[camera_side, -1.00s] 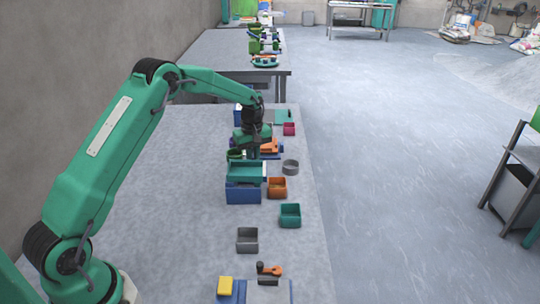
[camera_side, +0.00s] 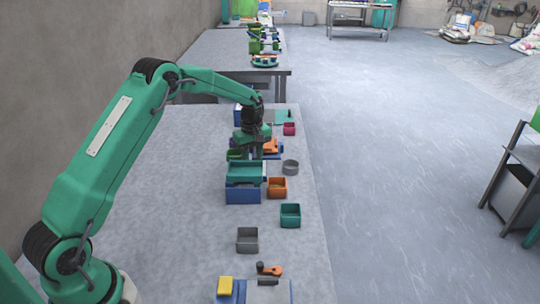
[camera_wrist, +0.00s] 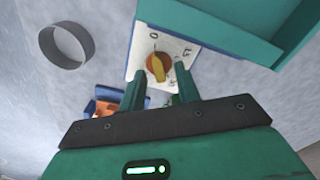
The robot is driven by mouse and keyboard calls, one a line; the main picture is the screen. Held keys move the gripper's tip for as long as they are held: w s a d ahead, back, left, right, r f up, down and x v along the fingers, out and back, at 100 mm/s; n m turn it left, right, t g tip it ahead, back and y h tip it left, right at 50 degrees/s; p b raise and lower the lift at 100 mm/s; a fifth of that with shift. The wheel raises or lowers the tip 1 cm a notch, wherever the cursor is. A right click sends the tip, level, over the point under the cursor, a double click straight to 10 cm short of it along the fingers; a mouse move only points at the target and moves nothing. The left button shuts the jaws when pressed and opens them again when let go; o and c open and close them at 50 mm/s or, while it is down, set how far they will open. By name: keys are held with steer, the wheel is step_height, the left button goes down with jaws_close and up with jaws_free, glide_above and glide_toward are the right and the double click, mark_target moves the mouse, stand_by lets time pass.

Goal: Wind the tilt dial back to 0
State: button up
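The tilt dial (camera_wrist: 158,66) shows in the wrist view as an orange disc with a yellow grip bar. It sits on a white plate (camera_wrist: 142,58) with a 0 at the top and further marks to the right and below. The bar lies off the 0; its lower end points down. My gripper (camera_wrist: 160,70) is open, with one green finger on each side of the dial's lower part. Whether the fingers touch it I cannot tell. In the side view my gripper (camera_side: 254,152) is just behind the teal tray (camera_side: 245,171) on its blue base (camera_side: 243,194); the dial is hidden there.
The teal tray's wall (camera_wrist: 215,30) is close to the dial. The table's left side is clear.

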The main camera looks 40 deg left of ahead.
steer(key=shift+r, duration=0.15)
steer(key=shift+r, duration=3.8)
steer(key=s+d+r+m+t, duration=0.1)
steer(key=s+d+r+m, duration=0.3)
steer(key=s+r, duration=0.35)
steer(key=s+d+r+m+t, duration=0.2)
steer(key=s+d+r+m, duration=0.15)
steer(key=s+r, duration=0.4)
steer(key=s+d+m+t, duration=0.1)
steer(key=s+d+m, duration=0.2)
steer(key=s, duration=0.6)
steer(key=s+d+f+m+t, duration=0.1)
steer(key=s+d+m, duration=0.2)
steer(key=s, duration=0.7)
steer(key=shift+f+m+t, duration=0.2)
steer(key=shift+m+t, duration=0.1)
steer(key=shift+m, duration=0.55)
